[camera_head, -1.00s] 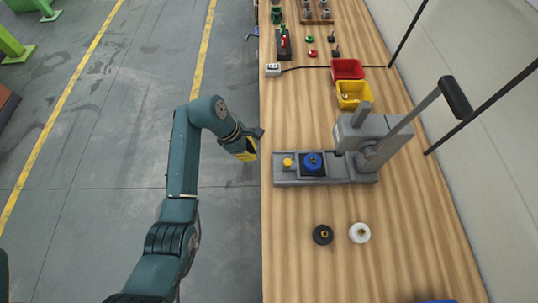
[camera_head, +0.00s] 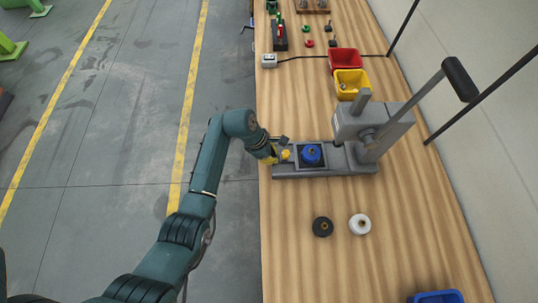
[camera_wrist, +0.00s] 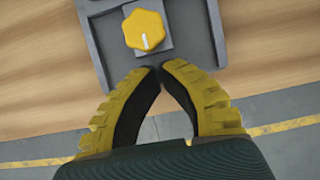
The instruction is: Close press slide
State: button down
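The grey press (camera_head: 372,125) stands on the wooden bench with its long lever raised. Its slide, a dark square plate (camera_head: 301,164), is out on the grey base, left of the press head. A blue round part (camera_head: 312,154) sits on it. A yellow knob (camera_head: 286,155) is at the left end of the slide; it also shows in the wrist view (camera_wrist: 144,30). My gripper (camera_wrist: 160,69) is just short of the knob, with its yellow-and-black fingertips almost together and nothing between them. In the head view my gripper (camera_head: 277,152) is at the bench's left edge.
A black round part (camera_head: 322,227) and a white one (camera_head: 360,224) lie in front of the press. A yellow bin (camera_head: 352,82) and a red bin (camera_head: 345,61) stand behind it. A blue bin (camera_head: 436,297) is at the front right.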

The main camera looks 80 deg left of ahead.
aim_at(297, 156)
jog(key=w, duration=0.5)
jog(key=w+d, duration=0.1)
jog(key=w, duration=0.2)
jog(key=shift+w, duration=0.1)
jog(key=shift+r+p, duration=0.1)
jog(key=shift+p, duration=0.25)
jog(key=shift+s+a+r+p, duration=0.1)
jog(key=shift+s+r+p, duration=0.05)
jog(key=shift+s+p, duration=0.3)
jog(key=s+p, duration=0.3)
jog(key=shift+s+a+r, duration=0.15)
jog(key=shift+s+r, duration=0.1)
jog(key=shift+r, duration=0.05)
jog(key=v, duration=0.9)
jog(key=shift+p, duration=0.35)
